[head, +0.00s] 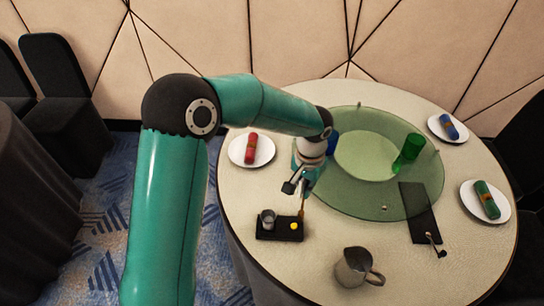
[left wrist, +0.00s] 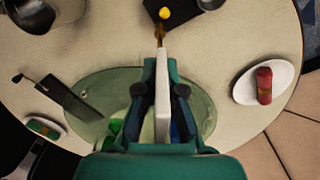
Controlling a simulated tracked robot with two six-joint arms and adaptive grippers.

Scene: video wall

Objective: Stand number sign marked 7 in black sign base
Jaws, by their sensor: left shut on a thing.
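My left gripper (head: 298,186) is shut on a thin white piece, seen edge-on between its fingers in the left wrist view (left wrist: 162,98). No number shows on it, so I cannot tell if it is the sign marked 7. The gripper is above the table, just behind a black tray (head: 266,236). A small brown upright thing (head: 301,213) shows between the gripper and the tray; it also shows beyond the white piece in the left wrist view (left wrist: 159,34). I cannot clearly identify the black sign base. My right gripper is not in view.
The tray holds a metal cup (head: 268,217) and a yellow item (head: 294,226). A glass turntable (head: 428,190), a green glass (head: 413,146), a black slab (head: 416,205) and a metal jug (head: 354,268) are on the round table. Plates with rolled napkins stand around its edge.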

